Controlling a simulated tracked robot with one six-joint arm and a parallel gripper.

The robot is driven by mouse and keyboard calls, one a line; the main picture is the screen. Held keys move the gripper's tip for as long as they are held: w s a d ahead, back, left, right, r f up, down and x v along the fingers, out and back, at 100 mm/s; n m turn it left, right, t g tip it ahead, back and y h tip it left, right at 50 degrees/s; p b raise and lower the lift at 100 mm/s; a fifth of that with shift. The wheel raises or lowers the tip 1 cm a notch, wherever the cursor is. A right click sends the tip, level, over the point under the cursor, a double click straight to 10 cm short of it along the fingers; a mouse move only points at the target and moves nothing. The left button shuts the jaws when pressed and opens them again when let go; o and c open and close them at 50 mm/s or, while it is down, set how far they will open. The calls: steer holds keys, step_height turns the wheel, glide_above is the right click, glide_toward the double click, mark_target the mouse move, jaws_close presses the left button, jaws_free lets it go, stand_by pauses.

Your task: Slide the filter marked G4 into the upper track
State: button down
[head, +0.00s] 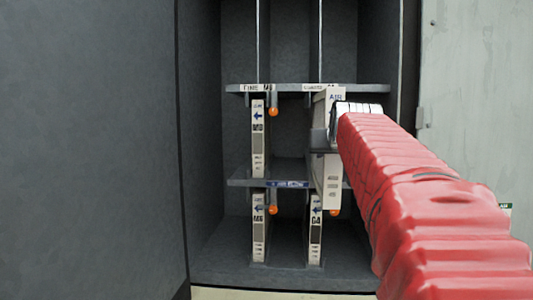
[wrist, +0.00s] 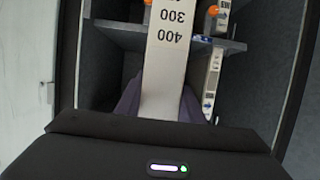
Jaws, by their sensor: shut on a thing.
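My gripper (head: 322,141) is shut on a tall pale filter (head: 331,182) at the right side of the open cabinet. The filter stands roughly upright and reads "AIR" near its top; any grade mark is hidden. It overlaps the upper right bay and the middle shelf; I cannot tell whether it is inside a track. The wrist view shows the filter's edge, with upside-down numbers 300 and 400, between my purple fingers (wrist: 160,106). A filter marked G4 (head: 315,232) stands in the lower right bay. The upper shelf (head: 292,89) carries labels, one at right partly readable.
Another filter (head: 258,140) stands in the upper left bay, and one (head: 258,228) in the lower left. Orange knobs (head: 273,112) hang beside the bays. The middle shelf (head: 240,177) has a blue label. Cabinet walls (head: 206,150) and an open door (head: 475,90) flank the space.

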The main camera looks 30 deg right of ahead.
steer(key=shift+w+d, duration=0.35)
steer(key=shift+w, duration=0.1)
stand_by(0.7)
steer(key=w+d, duration=0.4)
steer(key=w, duration=0.3)
steer(key=shift+d+f, duration=0.15)
steer(key=shift+d, duration=0.25)
stand_by(1.4)
stand_by(0.5)
steer(key=w+d, duration=0.4)
steer(key=w, duration=0.2)
steer(key=shift+f, duration=0.15)
stand_by(0.8)
stand_by(0.4)
